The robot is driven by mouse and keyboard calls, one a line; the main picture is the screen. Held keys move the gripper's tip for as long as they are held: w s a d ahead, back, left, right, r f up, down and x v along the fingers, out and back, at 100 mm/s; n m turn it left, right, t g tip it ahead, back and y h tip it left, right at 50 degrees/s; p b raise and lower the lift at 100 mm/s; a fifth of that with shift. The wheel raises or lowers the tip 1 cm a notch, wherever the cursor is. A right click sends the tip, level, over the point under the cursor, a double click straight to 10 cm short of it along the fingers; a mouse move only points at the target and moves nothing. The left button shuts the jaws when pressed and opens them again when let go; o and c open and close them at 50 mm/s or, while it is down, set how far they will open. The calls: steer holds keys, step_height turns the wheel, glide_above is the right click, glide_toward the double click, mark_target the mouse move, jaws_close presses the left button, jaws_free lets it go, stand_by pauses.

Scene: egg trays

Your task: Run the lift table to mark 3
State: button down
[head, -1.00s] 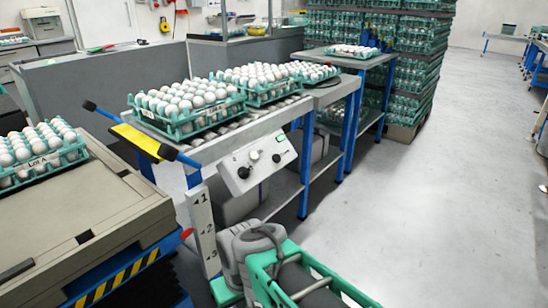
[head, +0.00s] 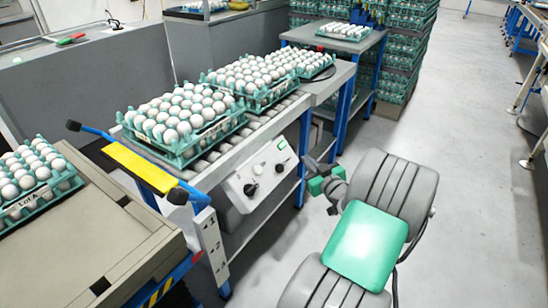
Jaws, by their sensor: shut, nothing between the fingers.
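The lift table (head: 95,225) stands at the lower left, with a tray of white eggs labelled Lot A (head: 38,203) on its top. A white mark plate (head: 211,243) with numbers stands at its right edge. A red tip (head: 197,257) shows just left of the plate, low down; I cannot tell exactly which mark it is level with. A grey control panel (head: 262,174) with black knobs and a green-lit switch is on the front of the roller conveyor. My gripper (head: 316,172) is shut and empty, just right of the panel and apart from it, partly hidden by my own arm.
Egg trays (head: 188,130) stand on the roller conveyor behind the panel. A tall stack of green crates (head: 405,50) stands at the back.

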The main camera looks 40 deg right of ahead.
mark_target(280, 168)
steer(key=w+f+b, duration=0.1)
steer(key=w+f, duration=0.1)
steer(key=w+a+f+b, duration=0.1)
steer(key=w+f, duration=0.1)
steer(key=w+a+f+b, duration=0.1)
steer(key=w, duration=0.1)
steer(key=shift+w+a+f, duration=0.1)
steer(key=shift+w+f, duration=0.1)
steer(key=shift+f, duration=0.2)
stand_by(0.3)
steer(key=shift+f, duration=0.1)
stand_by(1.8)
steer(key=shift+w+a+f+b, duration=0.1)
steer(key=shift+w+f+b, duration=0.15)
steer(key=shift+b, duration=0.2)
